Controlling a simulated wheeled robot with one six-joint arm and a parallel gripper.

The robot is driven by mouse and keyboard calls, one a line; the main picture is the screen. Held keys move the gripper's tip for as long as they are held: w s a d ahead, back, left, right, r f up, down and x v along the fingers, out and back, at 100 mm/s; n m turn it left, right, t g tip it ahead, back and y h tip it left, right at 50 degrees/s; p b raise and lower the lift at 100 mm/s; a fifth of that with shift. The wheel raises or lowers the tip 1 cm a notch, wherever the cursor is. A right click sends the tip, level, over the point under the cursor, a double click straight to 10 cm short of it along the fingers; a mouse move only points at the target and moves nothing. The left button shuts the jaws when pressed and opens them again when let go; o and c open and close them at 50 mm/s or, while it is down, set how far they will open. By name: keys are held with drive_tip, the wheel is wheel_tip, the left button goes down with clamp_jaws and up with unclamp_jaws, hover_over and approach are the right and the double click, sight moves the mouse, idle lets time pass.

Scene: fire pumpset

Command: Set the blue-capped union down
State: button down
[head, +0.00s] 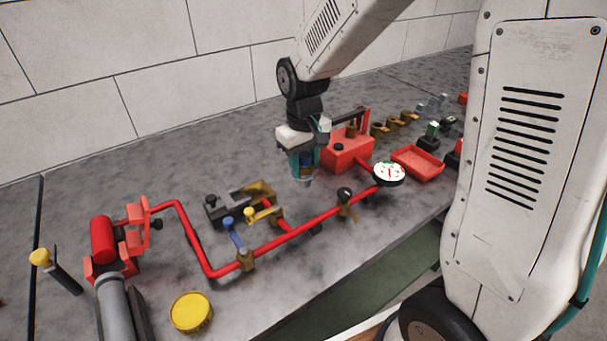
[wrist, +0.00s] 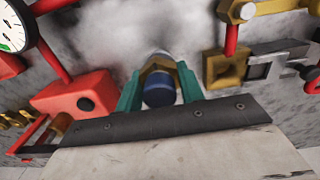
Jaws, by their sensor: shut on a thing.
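The blue-capped union (wrist: 160,88) is between my gripper's teal fingers in the wrist view, its blue cap facing the camera and a brass-coloured body beyond it. My gripper (wrist: 158,92) is shut on it. In the head view my gripper (head: 304,168) hangs above the bench, behind the red pipe run, with the union (head: 305,180) low between the fingers and mostly covered by them. The union's lower end points down; I cannot tell whether it touches the bench.
A red pipe (head: 300,229) with valves runs in front of my gripper. A red box (head: 348,151) and a round gauge (head: 389,173) stand to its right. A red tray (head: 418,161) lies farther right. A brass part in a black clamp (head: 252,192) is to the left.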

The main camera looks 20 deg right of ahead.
sight(305, 175)
drive_tip(key=shift+f, duration=1.65)
drive_tip(key=shift+f, duration=0.1)
drive_tip(key=c, duration=0.9)
unclamp_jaws()
wheel_tip(305, 175, up, 12)
drive_tip(key=shift+a+r, duration=0.1)
drive_tip(key=shift+r, duration=0.05)
drive_tip(key=s+d+r, duration=0.1)
drive_tip(key=s, duration=0.7)
drive_tip(key=s+d+r+m, duration=0.1)
drive_tip(key=s+r, duration=0.1)
drive_tip(key=s, duration=0.6)
drive_tip(key=s+d+r+m+t, duration=0.1)
drive_tip(key=s, duration=0.7)
drive_tip(key=shift+s+d+r, duration=0.15)
drive_tip(key=shift+s+r, duration=0.1)
drive_tip(key=shift+r, duration=0.15)
